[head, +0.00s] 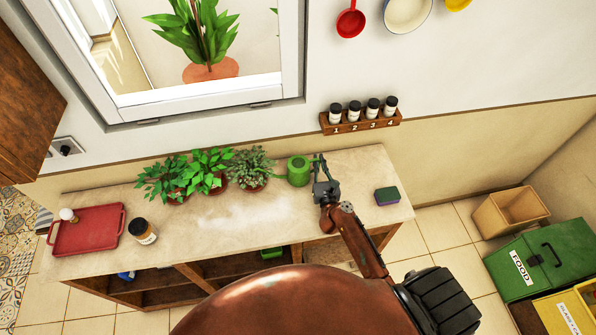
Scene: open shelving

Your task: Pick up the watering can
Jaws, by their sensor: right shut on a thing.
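The green watering can (298,171) stands on the stone counter, right of the potted plants. My right gripper (319,168) is at the can's right side, shut on it. The fingers partly cover that side, so the exact grip on the handle is hard to see. The can looks upright, and I cannot tell whether it touches the counter. My left gripper is not in view.
Several potted plants (211,168) stand just left of the can. A red tray (86,230) and a jar (142,231) are at the counter's left. A sponge (387,196) lies at right. A spice rack (360,122) hangs on the wall.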

